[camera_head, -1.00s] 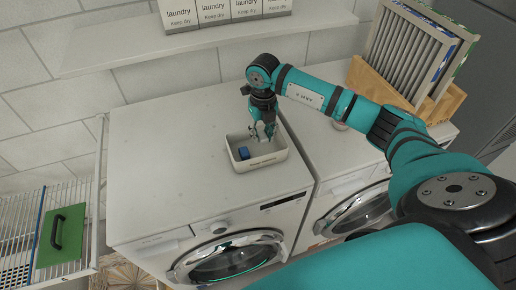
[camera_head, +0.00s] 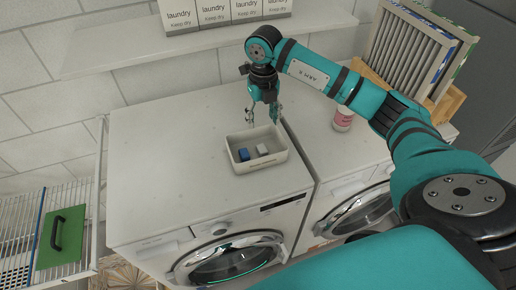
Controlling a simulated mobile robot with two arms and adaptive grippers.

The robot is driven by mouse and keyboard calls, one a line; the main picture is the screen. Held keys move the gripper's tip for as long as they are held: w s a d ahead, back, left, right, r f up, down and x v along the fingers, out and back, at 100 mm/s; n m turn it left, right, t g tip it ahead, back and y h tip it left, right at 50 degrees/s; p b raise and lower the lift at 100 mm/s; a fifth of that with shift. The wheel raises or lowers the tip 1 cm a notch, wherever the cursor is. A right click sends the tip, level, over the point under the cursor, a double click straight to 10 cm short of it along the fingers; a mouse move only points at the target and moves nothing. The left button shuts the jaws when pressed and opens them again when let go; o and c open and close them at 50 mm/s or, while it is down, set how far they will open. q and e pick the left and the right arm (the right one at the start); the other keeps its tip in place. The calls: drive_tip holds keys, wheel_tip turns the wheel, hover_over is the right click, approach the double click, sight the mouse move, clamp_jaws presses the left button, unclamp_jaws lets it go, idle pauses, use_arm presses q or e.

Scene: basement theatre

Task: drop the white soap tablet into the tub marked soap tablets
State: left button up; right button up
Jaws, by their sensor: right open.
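The tub (camera_head: 262,164) is a cream, open-topped box on top of the left washing machine; its front lettering is too small to read. The white soap tablet (camera_head: 262,149) lies inside it, to the right of a blue tablet (camera_head: 244,154). My right gripper (camera_head: 264,119) is above the back of the tub, fingers pointing down, open and empty, apart from the white tablet. My left gripper is not in view.
A pink and white bottle (camera_head: 342,118) stands on the right machine. Behind it a wooden crate (camera_head: 447,104) holds framed filters. A shelf (camera_head: 210,42) with laundry boxes runs behind. The left machine's top (camera_head: 160,150) is clear left of the tub.

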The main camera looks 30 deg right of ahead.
wheel_tip(320, 180, up, 5)
drive_tip(key=shift+a, duration=0.1)
idle(0.5)
